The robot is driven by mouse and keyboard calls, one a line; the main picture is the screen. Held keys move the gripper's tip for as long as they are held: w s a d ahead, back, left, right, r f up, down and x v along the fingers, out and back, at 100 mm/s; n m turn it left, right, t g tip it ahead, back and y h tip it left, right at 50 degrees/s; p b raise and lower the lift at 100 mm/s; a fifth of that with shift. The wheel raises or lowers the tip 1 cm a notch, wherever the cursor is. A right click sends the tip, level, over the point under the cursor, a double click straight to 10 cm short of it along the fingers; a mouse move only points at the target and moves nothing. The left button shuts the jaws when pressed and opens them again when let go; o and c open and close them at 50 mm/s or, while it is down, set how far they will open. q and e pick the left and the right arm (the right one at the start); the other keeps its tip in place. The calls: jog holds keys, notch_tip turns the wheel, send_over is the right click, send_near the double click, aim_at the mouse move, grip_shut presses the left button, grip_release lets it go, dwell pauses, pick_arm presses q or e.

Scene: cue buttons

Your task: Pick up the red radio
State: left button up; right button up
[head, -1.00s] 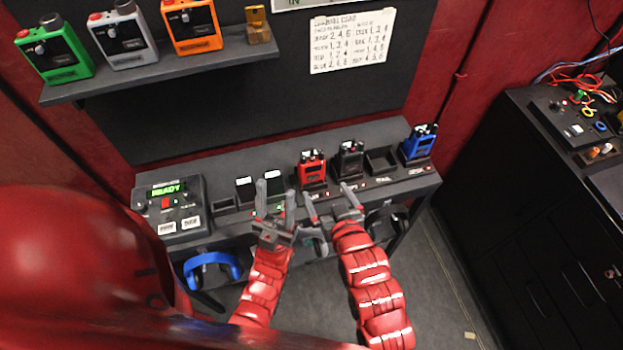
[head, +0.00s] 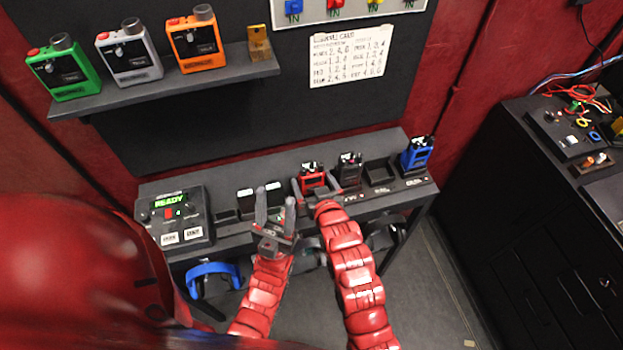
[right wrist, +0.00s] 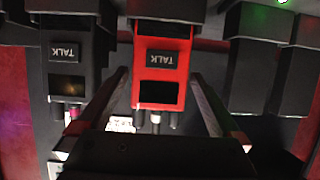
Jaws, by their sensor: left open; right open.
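The red radio (head: 313,176) stands in its slot on the dark shelf, between a battery-like black block and a black radio. In the right wrist view the red radio (right wrist: 160,70) is upside down, with its TALK button and dark screen showing. My right gripper (head: 311,190) is open, right in front of the red radio. In the right wrist view my right gripper's fingers (right wrist: 160,95) lie on either side of the radio, with gaps visible. My left gripper (head: 275,208) is open and empty, to the left of the right one and in front of the shelf.
The black radio (head: 349,169) stands close to the right, and a blue radio (head: 416,154) further right beyond an empty slot (head: 380,172). Black blocks (head: 245,203) stand to the left. A console reading READY (head: 175,218) sits at the shelf's left end. Blue headphones (head: 212,270) hang below.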

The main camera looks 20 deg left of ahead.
jog(key=shift+x, duration=0.85)
jog(key=shift+f, duration=0.1)
jog(key=shift+c, duration=0.3)
jog(key=c, duration=1.3)
jog(key=shift+c, duration=0.2)
